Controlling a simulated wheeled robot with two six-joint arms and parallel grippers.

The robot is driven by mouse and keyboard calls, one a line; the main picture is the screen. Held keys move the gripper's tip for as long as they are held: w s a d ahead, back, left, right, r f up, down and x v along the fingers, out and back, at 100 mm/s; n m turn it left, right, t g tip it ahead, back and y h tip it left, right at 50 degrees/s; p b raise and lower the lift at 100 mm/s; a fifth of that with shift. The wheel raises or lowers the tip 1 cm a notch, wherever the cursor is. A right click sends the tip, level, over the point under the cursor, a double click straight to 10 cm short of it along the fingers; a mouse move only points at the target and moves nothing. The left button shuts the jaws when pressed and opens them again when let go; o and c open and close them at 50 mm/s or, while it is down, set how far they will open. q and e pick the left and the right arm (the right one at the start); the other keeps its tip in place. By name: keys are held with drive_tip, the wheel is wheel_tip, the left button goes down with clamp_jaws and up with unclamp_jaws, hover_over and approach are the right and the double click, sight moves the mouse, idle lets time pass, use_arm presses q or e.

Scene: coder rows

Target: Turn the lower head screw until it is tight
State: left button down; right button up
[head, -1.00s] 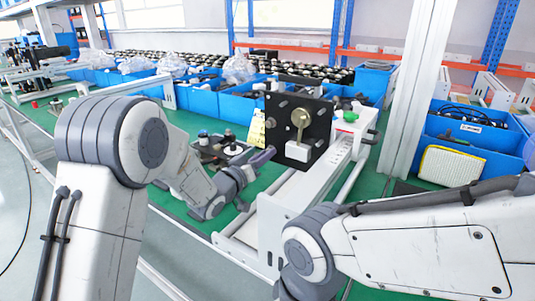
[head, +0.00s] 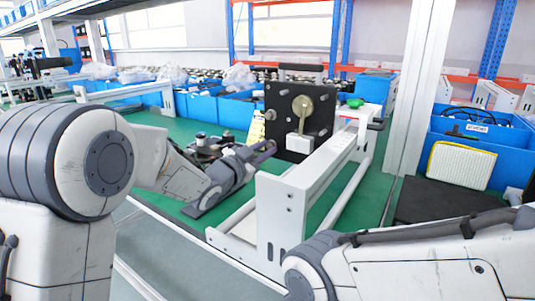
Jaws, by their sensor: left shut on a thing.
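A black square head plate (head: 315,100) stands upright at the end of a white metal frame. It carries a round brass part (head: 303,106), a white block (head: 299,143) below that, and small screws or studs near its corners. An upper left screw (head: 270,115) shows clear of the gripper. My left gripper (head: 266,148) reaches in from the left to the plate's lower left corner. It is shut on the lower head screw there, which its fingers mostly hide. My right arm crosses the lower right; its gripper is out of view.
The white frame (head: 285,215) with its rails stands just right of my left gripper. A dark fixture (head: 212,145) lies on the green bench behind the gripper. Blue bins (head: 478,135) and a yellow-edged white pad (head: 461,165) are at right. A white post (head: 418,90) rises behind.

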use_arm(q)
drive_tip(key=c, duration=0.8)
unclamp_jaws()
drive_tip(key=shift+c, duration=0.2)
drive_tip(key=n+p, duration=0.4)
drive_tip(key=n, duration=0.1)
drive_tip(key=n+p, duration=0.2)
drive_tip(key=n, duration=0.1)
drive_tip(key=shift+r, duration=0.25)
drive_tip(key=shift+f+n+p, duration=0.25)
drive_tip(key=shift+n+p, duration=0.1)
drive_tip(key=shift+n, duration=0.65)
